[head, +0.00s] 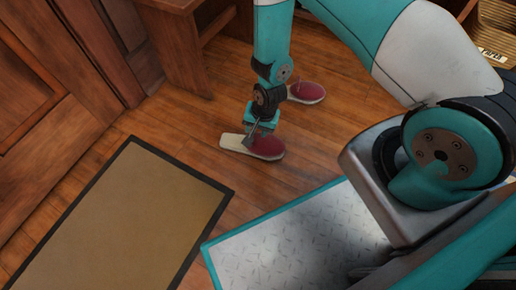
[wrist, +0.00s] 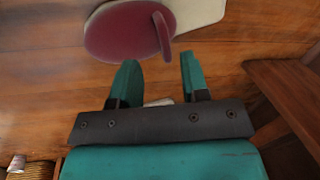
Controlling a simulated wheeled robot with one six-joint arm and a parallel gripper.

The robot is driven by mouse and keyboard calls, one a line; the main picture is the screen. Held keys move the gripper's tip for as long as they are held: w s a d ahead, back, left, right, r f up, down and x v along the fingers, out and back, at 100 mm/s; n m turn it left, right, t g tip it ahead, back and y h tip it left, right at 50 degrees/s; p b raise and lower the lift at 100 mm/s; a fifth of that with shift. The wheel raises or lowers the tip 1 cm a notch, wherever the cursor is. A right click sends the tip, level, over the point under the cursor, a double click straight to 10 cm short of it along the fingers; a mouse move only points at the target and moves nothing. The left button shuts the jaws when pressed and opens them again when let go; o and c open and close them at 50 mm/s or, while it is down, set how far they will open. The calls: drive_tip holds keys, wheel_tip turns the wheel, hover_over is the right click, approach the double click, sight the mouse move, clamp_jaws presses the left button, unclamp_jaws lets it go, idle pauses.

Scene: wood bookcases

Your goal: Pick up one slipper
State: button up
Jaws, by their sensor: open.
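Two maroon slippers with pale soles lie on the wood floor. The nearer slipper (head: 266,148) lies directly below my gripper (head: 251,137) in the head view, its pale open heel to the left. The farther slipper (head: 306,93) lies behind my gripper, near the wooden furniture. In the wrist view, the maroon toe part (wrist: 120,32) and pale insole of a slipper show just beyond the fingertips. The raised edge of its upper lines up with the gap between the fingers. My gripper (wrist: 160,70) is open and empty, fingers apart. Whether a fingertip touches the slipper I cannot tell.
A tan mat (head: 120,215) with a dark border lies at the left, by a wooden door (head: 45,110). A wooden bench or table (head: 185,50) stands behind. A labelled paper bin (head: 492,40) is at the far right. Bare floor surrounds the nearer slipper.

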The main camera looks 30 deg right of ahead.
sight(270, 148)
drive_tip(key=f+b, duration=0.1)
drive_tip(key=f, duration=0.1)
drive_tip(key=w+f+b, duration=0.1)
drive_tip(key=f+b, duration=0.1)
drive_tip(key=a+f+b, duration=0.1)
drive_tip(key=f+b, duration=0.1)
drive_tip(key=shift+w+f, duration=0.2)
drive_tip(key=shift+w, duration=0.15)
drive_tip(key=shift+r, duration=0.1)
drive_tip(key=shift+c, duration=0.2)
clamp_jaws()
